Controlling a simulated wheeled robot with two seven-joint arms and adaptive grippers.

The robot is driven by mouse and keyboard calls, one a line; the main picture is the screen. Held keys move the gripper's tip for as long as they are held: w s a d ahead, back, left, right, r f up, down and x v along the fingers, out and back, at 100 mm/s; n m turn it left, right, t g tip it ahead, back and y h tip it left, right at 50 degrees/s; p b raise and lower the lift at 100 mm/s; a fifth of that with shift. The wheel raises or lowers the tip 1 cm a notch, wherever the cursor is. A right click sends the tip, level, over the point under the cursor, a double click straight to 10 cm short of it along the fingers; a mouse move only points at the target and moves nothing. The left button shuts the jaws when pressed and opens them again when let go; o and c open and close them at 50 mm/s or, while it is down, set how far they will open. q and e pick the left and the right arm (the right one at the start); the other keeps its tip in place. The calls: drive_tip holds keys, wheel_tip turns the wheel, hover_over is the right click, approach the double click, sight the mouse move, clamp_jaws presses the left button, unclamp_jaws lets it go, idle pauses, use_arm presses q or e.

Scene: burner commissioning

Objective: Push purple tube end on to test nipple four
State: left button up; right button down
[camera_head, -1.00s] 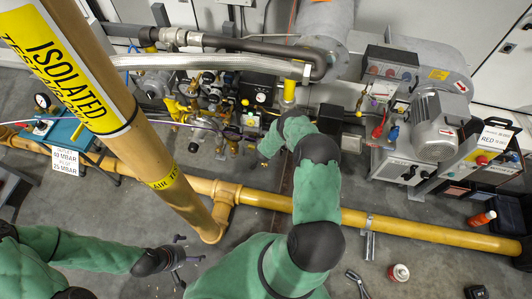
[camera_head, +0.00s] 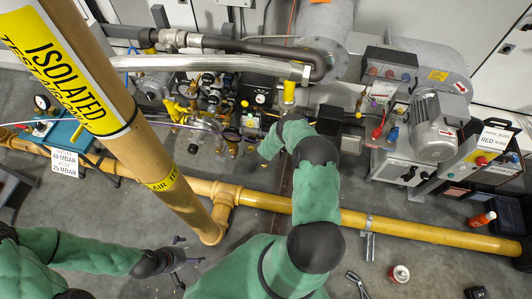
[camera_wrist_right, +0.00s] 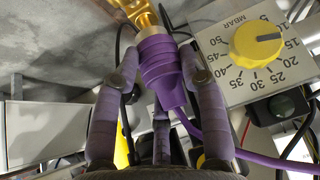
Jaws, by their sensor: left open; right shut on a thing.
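The purple tube end (camera_wrist_right: 160,72) is a ribbed purple sleeve in the middle of the right wrist view. My right gripper (camera_wrist_right: 163,65) is shut on it, with one finger on each side. A brass nipple (camera_wrist_right: 141,12) meets the far end of the sleeve; how far the sleeve sits over it I cannot tell. The purple tube (camera_wrist_right: 255,158) runs off to the lower right. In the head view my right arm hides most of its gripper, near the valve assembly (camera_head: 215,118). My left gripper (camera_head: 188,262) is open and empty above the floor at lower left.
A pressure dial with a yellow knob (camera_wrist_right: 255,42) sits close to the right finger. A yellow floor pipe (camera_head: 400,230) and a tan upright pipe (camera_head: 150,150) cross the head view. A motor (camera_head: 437,125) stands at right. The floor at lower right holds a can (camera_head: 398,273).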

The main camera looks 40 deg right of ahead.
drive_tip(key=shift+f, duration=0.25)
drive_tip(key=shift+f, duration=0.3)
drive_tip(key=shift+r+p, duration=0.7)
drive_tip(key=shift+r, duration=0.3)
idle(0.4)
drive_tip(key=shift+f+b, duration=0.2)
drive_tip(key=shift+b, duration=0.1)
drive_tip(key=shift+f, duration=0.35)
drive_tip(key=shift+f+b, duration=0.3)
drive_tip(key=shift+b, duration=0.1)
